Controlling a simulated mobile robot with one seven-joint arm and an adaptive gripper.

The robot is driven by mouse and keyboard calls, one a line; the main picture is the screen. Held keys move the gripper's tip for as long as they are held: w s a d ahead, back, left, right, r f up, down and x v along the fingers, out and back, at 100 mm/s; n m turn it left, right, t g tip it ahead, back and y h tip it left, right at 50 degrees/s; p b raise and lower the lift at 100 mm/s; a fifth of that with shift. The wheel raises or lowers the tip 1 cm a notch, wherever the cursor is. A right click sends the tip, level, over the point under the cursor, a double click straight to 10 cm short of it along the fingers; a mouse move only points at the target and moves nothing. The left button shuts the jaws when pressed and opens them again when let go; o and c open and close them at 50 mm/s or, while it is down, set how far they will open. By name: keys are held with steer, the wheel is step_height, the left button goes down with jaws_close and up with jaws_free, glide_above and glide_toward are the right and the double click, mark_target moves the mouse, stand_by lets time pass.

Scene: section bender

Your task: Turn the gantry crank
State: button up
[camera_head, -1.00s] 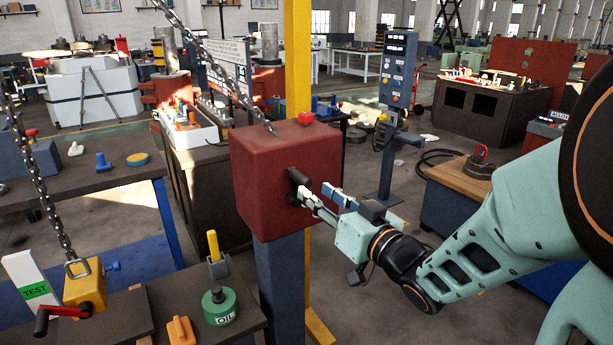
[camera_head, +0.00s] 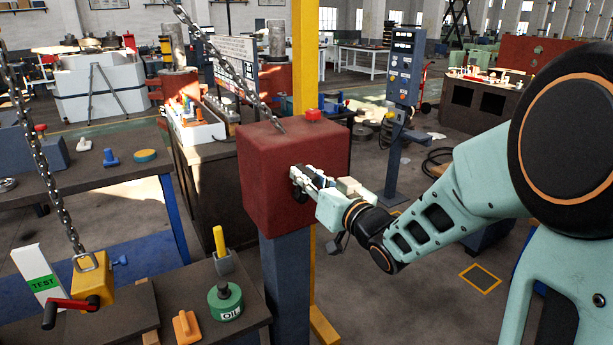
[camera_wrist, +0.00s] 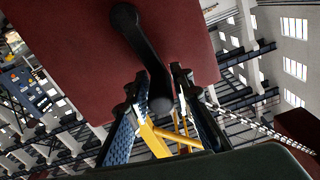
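The gantry crank (camera_wrist: 148,62) is a black crank on the face of a dark red box (camera_head: 268,180). In the wrist view its arm slants down from the hub at the top to a rounded grip end. In the head view my gripper's fingers hide most of it. My gripper (camera_head: 303,178) reaches in from the right at the box's crank face. In the wrist view my gripper (camera_wrist: 160,82) has its two fingers apart, one each side of the grip end, with what look like narrow gaps. Whether either finger touches it is unclear.
The box stands on a blue post (camera_head: 286,285) beside a yellow column (camera_head: 306,60). A chain (camera_head: 225,68) runs up from it. A yellow block with a red-handled crank (camera_head: 70,303) hangs over the bench at left. A control pedestal (camera_head: 400,75) stands behind. Floor at right is partly clear.

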jaws_close()
steer(key=shift+s+a+f+b, duration=0.1)
steer(key=shift+b, duration=0.3)
